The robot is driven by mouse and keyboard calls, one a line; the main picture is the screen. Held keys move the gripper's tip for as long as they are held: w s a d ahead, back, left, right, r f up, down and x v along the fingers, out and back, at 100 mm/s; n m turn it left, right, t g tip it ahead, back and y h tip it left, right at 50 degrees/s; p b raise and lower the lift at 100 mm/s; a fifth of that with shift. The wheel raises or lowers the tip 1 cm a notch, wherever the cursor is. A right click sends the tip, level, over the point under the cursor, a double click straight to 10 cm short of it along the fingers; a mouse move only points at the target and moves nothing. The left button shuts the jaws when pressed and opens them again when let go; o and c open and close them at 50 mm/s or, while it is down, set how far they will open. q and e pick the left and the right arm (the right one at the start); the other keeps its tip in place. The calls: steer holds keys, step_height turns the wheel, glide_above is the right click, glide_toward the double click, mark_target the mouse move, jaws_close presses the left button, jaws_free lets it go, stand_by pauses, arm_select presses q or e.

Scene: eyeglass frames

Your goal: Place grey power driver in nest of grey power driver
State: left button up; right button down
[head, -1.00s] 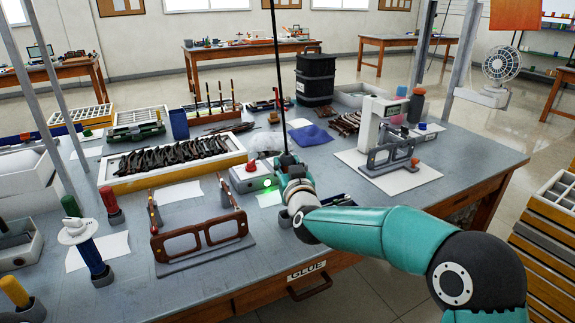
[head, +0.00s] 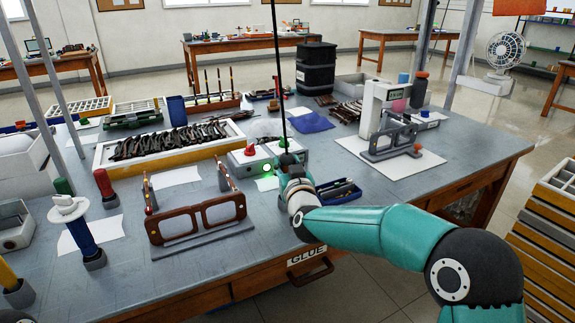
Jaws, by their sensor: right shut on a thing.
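My right gripper (head: 287,162) is shut at the middle of the bench, just right of a white control box with a red button and a lit green lamp. A thin dark cord (head: 279,85) runs straight up from it. The held thing, which seems to be the grey power driver on this cord, is almost wholly hidden by the fingers. I cannot make out its nest for certain. My left gripper is not in view.
A brown eyeglass frame (head: 180,222) stands in a grey fixture left of my gripper. Cups with coloured handles, such as a red one (head: 103,182), stand at the left. A blue tray (head: 339,192) lies right of the gripper. A press (head: 382,108) stands beyond.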

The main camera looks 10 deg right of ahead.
steer(key=shift+f+b, duration=0.45)
steer(key=shift+b, duration=0.1)
stand_by(0.4)
steer(key=c, duration=0.7)
jaws_free()
steer(key=shift+o, duration=0.2)
steer(key=shift+f, duration=0.1)
steer(key=s, duration=1.2)
steer(key=shift+d, duration=0.1)
